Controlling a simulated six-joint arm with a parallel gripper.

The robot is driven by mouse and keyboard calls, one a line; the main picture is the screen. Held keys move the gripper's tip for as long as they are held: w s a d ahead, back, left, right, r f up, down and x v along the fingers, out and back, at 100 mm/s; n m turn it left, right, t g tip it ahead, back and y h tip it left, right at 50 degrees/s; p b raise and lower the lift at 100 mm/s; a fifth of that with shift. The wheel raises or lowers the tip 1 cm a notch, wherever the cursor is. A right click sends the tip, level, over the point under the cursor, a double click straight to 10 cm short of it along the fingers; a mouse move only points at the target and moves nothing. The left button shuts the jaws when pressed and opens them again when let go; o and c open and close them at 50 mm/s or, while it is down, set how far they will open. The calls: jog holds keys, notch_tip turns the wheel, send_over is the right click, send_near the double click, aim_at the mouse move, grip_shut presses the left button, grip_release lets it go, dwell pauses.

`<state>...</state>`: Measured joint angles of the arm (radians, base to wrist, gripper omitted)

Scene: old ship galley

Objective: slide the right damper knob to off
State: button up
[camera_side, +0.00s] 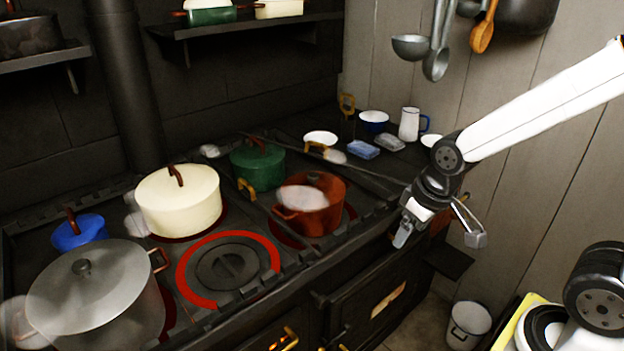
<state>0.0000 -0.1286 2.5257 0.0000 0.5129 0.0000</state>
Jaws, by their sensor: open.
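I cannot say for certain which part is the right damper knob. Small brass fittings show at the lower front of the black stove (325,285), among them a brass piece (285,338) at the bottom edge of the picture, partly cut off. My gripper (440,237) is open and empty, its two fingers spread apart. It hangs in front of the stove's right end, to the right of the red pot, and appears apart from the stove.
A red pot (322,212), a green pot (257,168), a cream pot (180,203), a blue pot (78,232) and a large grey pot (95,290) stand on the stovetop. A red-rimmed burner (230,268) is bare. A white bucket (468,325) stands on the floor.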

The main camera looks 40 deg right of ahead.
jog(key=w+d+t+h, duration=0.2)
jog(key=w+d+t, duration=0.6)
jog(key=w+d, duration=0.6)
jog(key=s+d+t+y, duration=0.1)
jog(key=s+d+t, duration=0.1)
jog(key=d+t, duration=0.3)
jog(key=s+d+t+y, duration=0.1)
jog(key=s+d+t, duration=0.15)
jog(key=d, duration=0.35)
notch_tip(320, 180, down, 31)
jog(key=shift+w, duration=3.8)
jog(key=shift+c, duration=0.2)
